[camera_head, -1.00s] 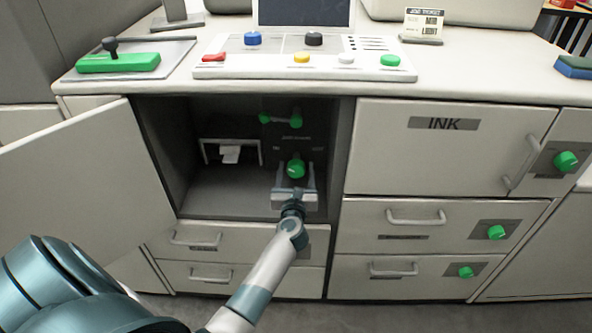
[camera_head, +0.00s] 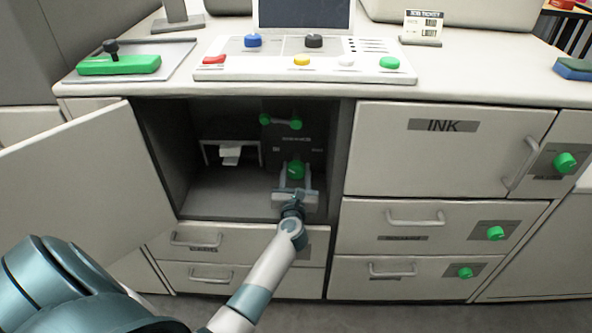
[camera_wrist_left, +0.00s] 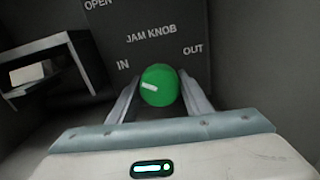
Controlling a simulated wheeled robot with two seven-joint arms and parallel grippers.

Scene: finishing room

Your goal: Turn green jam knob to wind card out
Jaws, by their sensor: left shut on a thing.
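The green jam knob (camera_head: 296,170) is on a dark panel inside the open cabinet compartment. My left gripper (camera_head: 295,174) is shut on the knob, one finger on each side. The white card (camera_head: 230,153) pokes from a pale-framed slot left of the panel; its inner end is hidden. A pale patch (camera_wrist_left: 27,73) in the slot at the left wrist view's edge may be the card. My right gripper is not in view.
The open cabinet door (camera_head: 85,175) stands at left. A green handle (camera_head: 282,122) sits above the knob on the panel. Drawers (camera_head: 205,238) lie below, and the INK door (camera_head: 445,150) is at right. The compartment floor (camera_head: 225,195) is clear.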

